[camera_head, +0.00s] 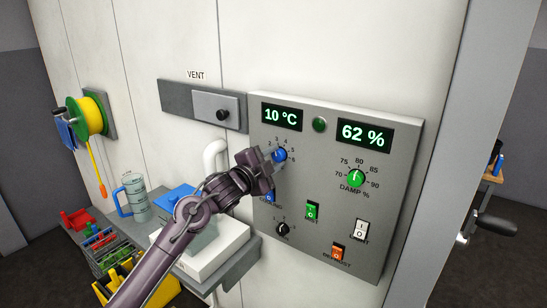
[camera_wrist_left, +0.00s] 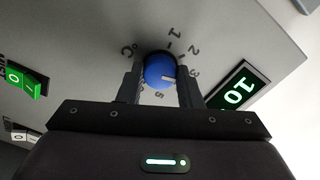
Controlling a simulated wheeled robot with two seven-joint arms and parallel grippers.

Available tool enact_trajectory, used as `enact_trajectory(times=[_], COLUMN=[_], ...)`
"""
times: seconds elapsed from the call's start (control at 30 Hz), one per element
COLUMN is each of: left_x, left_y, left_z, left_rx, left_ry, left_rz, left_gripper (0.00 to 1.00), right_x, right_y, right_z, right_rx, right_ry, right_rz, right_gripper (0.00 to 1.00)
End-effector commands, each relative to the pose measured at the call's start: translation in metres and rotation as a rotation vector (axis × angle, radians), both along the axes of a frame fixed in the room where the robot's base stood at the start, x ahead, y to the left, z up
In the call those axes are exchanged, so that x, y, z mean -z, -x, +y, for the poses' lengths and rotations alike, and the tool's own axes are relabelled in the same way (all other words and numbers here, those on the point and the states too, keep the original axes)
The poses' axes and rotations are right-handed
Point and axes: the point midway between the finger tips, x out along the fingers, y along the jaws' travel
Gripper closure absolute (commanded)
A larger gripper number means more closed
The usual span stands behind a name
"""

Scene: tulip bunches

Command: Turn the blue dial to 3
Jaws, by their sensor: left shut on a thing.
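The blue dial (camera_head: 279,155) is on the grey control panel (camera_head: 405,150), below the 10 °C display (camera_head: 282,116). Numbers ring it. My left gripper (camera_head: 270,160) reaches it from the lower left. In the left wrist view, the gripper (camera_wrist_left: 160,80) has one finger on each side of the blue dial (camera_wrist_left: 155,70) and is shut on it. A white mark on the dial points to the right there, on the side of the 3; the exact number is hard to read. My right gripper is not in view.
The panel also bears a green dial (camera_head: 356,178) under a 62 % display (camera_head: 365,134), a black dial (camera_head: 283,229), and green (camera_head: 311,212), white (camera_head: 361,231) and orange (camera_head: 337,252) switches. A vent slider (camera_head: 222,114) is at upper left. A shelf with containers stands below left.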

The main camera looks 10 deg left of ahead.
Motion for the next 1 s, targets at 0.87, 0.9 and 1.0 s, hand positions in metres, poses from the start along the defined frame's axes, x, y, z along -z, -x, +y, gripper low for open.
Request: enact_trajectory(times=[0.87, 0.9, 1.0], left_x=[0.0013, 0.0012, 0.0008], left_y=[0.0000, 0.0000, 0.0000], left_z=[0.0004, 0.0003, 0.0003], left_rx=[-0.001, -0.001, 0.000], left_ry=[0.072, 0.072, 0.072], left_rz=[0.032, 0.032, 0.031], left_gripper=[0.50, 0.46, 0.46], right_x=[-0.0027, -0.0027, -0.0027], right_y=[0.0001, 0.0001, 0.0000], right_z=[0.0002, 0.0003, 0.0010], right_rx=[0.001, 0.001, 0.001], right_ry=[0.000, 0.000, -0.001], right_rz=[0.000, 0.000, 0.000], right_gripper=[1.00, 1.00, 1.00])
